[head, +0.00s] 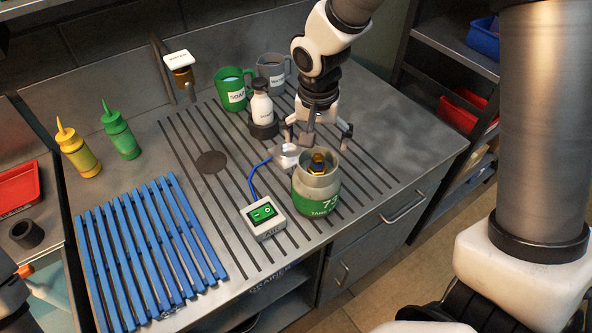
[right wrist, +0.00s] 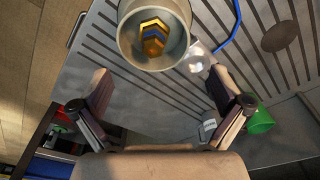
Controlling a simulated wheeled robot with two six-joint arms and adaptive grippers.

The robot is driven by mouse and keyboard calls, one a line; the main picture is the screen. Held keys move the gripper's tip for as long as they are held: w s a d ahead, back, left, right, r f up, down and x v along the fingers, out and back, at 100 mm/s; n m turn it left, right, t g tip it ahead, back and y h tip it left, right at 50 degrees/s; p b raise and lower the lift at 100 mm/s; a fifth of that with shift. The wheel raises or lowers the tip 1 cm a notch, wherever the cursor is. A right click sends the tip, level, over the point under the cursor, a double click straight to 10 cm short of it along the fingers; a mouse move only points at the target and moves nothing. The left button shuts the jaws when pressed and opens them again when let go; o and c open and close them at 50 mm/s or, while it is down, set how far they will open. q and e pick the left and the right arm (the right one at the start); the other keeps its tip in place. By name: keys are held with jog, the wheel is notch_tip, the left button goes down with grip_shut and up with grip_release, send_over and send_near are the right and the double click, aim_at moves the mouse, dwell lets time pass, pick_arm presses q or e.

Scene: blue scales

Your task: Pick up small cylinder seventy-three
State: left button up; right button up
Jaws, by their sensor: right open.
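The cylinder seventy-three (head: 316,202) is a grey metal canister with a green band marked 73. It stands upright on the ribbed counter in the head view, and its open top holds yellow and dark blue pieces. Its mouth also shows at the top of the right wrist view (right wrist: 128,42). My right gripper (head: 318,138) is open and empty, its fingers just behind and above the cylinder's rim, not around it. In the right wrist view its two spread fingers (right wrist: 165,100) have bare counter between them, with the cylinder beyond. My left gripper is not clearly in view.
A white piece (head: 285,156) on a blue cable sits beside the cylinder, linked to a display box (head: 263,216). Behind stand a white bottle (head: 262,105), a green mug (head: 232,92) and a grey mug (head: 273,68). A blue slatted rack (head: 150,245) lies left.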

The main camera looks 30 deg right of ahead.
aim_at(318, 158)
jog(key=s+f, duration=0.1)
jog(key=f, duration=0.2)
jog(key=shift+s+a+p, duration=0.1)
jog(key=shift+s+p, duration=0.3)
jog(key=f, duration=0.1)
jog(key=w+f, duration=0.1)
jog(key=f, duration=0.1)
jog(key=shift+w+d+f, duration=0.15)
jog(key=shift+d+f, duration=0.15)
jog(key=shift+f, duration=0.1)
jog(key=shift+a+r, duration=0.1)
jog(key=shift+c, duration=0.4)
jog(key=shift+s+r, duration=0.1)
jog(key=shift+s, duration=0.2)
jog(key=c, duration=0.6)
jog(key=shift+s, duration=0.1)
jog(key=c, duration=0.9)
